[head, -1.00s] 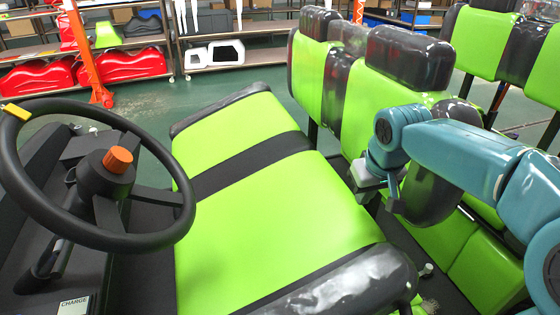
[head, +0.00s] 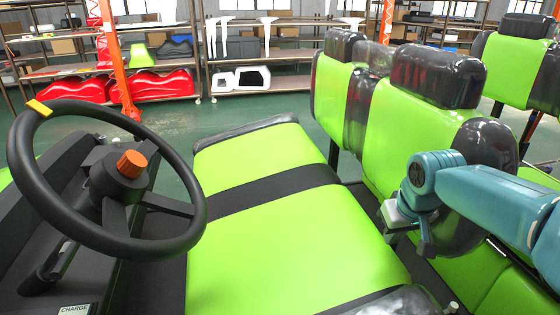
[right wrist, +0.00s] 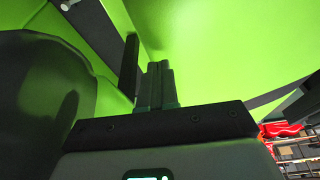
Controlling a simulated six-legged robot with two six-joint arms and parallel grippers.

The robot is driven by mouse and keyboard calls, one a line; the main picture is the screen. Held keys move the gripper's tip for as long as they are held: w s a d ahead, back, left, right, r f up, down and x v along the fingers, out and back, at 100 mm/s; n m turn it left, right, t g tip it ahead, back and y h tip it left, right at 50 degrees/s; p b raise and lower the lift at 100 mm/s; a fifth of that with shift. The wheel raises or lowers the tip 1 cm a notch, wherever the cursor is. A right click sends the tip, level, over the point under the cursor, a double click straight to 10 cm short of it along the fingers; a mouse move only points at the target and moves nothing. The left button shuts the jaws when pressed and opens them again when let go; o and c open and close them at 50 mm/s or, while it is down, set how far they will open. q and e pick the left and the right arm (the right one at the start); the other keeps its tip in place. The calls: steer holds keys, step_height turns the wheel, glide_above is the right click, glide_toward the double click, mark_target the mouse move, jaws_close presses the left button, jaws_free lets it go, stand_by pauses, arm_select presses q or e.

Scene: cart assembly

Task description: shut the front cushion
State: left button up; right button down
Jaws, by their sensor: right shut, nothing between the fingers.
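The front cushion (head: 290,250) is bright green with a black band across it and dark edges. It lies flat in front of the front backrests, to the right of the steering wheel. My right gripper (head: 412,235) is beside the backrest, behind the cushion's right rear part. Its fingers are shut and empty. In the right wrist view the shut fingers (right wrist: 156,85) point at a green padded surface (right wrist: 220,40); I cannot tell if they touch it. My left gripper is not in view.
The black steering wheel (head: 105,175) with an orange knob stands at the left. Green backrests with dark headrests (head: 438,75) rise behind the cushion. Shelves (head: 290,60) with red and white parts and an orange post (head: 118,65) stand beyond open green floor.

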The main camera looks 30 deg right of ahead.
steer(key=shift+d, duration=0.1)
steer(key=p+v, duration=0.2)
steer(key=v, duration=1.4)
steer(key=w+a+f+m+g+h+p, duration=0.15)
steer(key=w+m, duration=0.25)
steer(key=m, duration=0.5)
steer(key=w+f+m+g+h+p, duration=0.1)
steer(key=w+m+g+p, duration=0.2)
steer(key=m, duration=0.5)
steer(key=x, duration=0.4)
steer(key=w+b+x, duration=0.1)
steer(key=x, duration=0.3)
steer(key=b+x, duration=0.1)
steer(key=x, duration=0.3)
steer(key=shift+w+a+f, duration=0.1)
steer(key=shift+w+a, duration=0.1)
steer(key=shift+w, duration=0.05)
steer(key=shift+x, duration=0.75)
steer(key=shift+a, duration=0.1)
steer(key=shift+f, duration=0.1)
